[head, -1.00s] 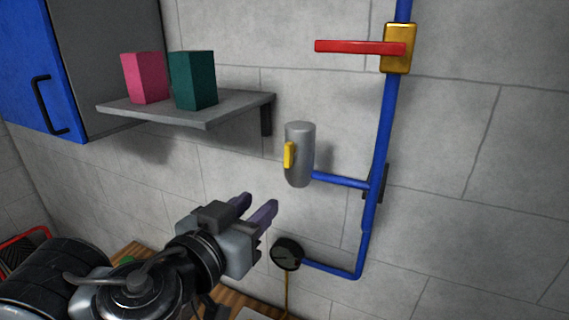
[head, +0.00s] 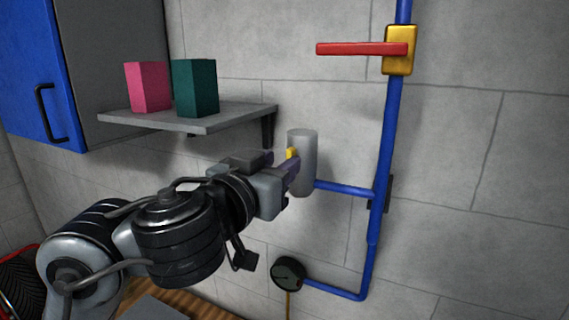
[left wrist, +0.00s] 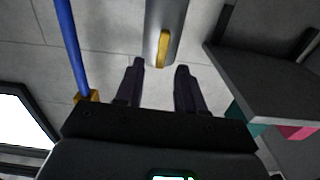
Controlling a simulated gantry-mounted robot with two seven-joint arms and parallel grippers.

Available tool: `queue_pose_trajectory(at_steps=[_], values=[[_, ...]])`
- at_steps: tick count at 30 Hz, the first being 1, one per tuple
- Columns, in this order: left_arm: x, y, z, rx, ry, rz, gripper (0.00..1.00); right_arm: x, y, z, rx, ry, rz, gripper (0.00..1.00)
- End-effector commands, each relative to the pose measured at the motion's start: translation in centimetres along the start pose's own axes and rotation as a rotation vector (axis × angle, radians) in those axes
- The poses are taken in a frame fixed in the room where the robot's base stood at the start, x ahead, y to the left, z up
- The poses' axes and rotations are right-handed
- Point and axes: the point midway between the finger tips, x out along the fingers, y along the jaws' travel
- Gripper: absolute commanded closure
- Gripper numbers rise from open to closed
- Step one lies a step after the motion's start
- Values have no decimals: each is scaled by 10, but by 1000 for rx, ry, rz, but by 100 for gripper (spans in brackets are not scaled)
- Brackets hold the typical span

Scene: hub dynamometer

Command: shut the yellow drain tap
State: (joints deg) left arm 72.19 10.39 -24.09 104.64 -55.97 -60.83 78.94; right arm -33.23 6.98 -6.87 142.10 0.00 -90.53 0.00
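The yellow drain tap (head: 292,153) is a small upright lever on the front of a grey cylinder (head: 307,165) fixed to the wall. In the left wrist view the tap (left wrist: 163,48) stands ahead of and between the two fingertips, on the cylinder (left wrist: 178,18). My left gripper (head: 285,170) is at the tap in the head view and hides its lower part. In the left wrist view the left gripper (left wrist: 160,72) is open, with a clear gap between its dark fingers. I cannot tell whether a finger touches the tap. My right gripper is not in view.
A grey shelf (head: 205,122) with a pink block (head: 148,87) and a teal block (head: 195,88) is above my left arm. A blue pipe (head: 386,150) with a red lever (head: 360,49) runs at right. A round gauge (head: 288,273) is below. The wall further right is clear.

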Motion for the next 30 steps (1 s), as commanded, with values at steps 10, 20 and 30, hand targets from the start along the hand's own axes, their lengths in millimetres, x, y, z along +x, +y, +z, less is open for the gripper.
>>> queue_pose_trajectory(at_steps=[10, 20, 30], values=[[28, 0, 0, 1, 0, -1, 62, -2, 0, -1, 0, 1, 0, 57], [30, -1, 0, 0, 1, -1, 62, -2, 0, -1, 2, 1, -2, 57], [30, 0, 0, 0, 1, -1, 100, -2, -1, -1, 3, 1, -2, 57]])
